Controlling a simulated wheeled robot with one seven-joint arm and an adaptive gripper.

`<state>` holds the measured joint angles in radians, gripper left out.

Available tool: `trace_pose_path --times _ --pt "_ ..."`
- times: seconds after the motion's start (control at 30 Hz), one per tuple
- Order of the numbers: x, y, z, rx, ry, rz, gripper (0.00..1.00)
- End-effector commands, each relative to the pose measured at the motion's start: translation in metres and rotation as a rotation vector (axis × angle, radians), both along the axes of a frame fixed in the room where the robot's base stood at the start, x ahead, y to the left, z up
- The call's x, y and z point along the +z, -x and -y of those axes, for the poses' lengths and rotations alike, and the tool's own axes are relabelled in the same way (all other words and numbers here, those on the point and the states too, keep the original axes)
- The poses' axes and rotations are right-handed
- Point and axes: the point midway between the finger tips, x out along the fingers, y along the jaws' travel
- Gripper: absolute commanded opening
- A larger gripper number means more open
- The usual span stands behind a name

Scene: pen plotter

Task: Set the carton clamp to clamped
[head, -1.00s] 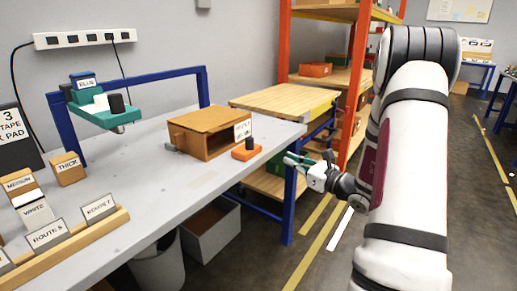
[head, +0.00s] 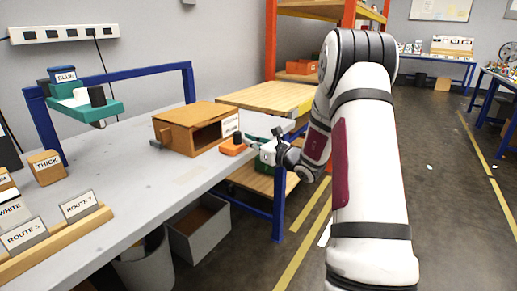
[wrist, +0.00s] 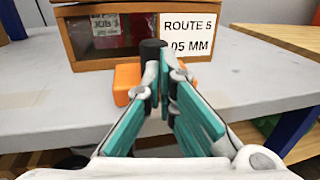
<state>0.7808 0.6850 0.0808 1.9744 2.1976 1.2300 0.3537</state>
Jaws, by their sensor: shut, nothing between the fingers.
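The carton clamp (head: 231,148) is an orange block with an upright black knob, on the grey bench in front of the carton's right end. In the wrist view its orange base (wrist: 125,82) shows left of my fingers, and its black knob (wrist: 150,47) stands just behind the fingertips. The brown carton (head: 184,132) has an open front. My gripper (head: 252,139) is shut and empty, close to the clamp's right side. In the wrist view its fingertips (wrist: 163,62) overlap part of the knob. I cannot tell whether they touch it.
A white label (wrist: 189,35) reading "ROUTE 5, 05 MM" is on the carton's front. A teal plotter head (head: 88,108) hangs from a blue frame at left. Route cards (head: 80,206) stand in a wooden rack. The bench's middle is clear. A wooden-topped table (head: 262,96) stands behind.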

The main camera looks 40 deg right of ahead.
Motion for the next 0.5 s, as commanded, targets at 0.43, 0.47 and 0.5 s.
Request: trace_pose_path --times 0.43,0.47,0.5 --pt "0.0002 -0.008 -0.0014 0.0 0.0 0.0 0.0" --pt "0.0002 -0.0081 -0.0014 0.0 0.0 0.0 0.0" --pt "0.0001 -0.009 -0.0019 0.0 0.0 0.0 0.0"
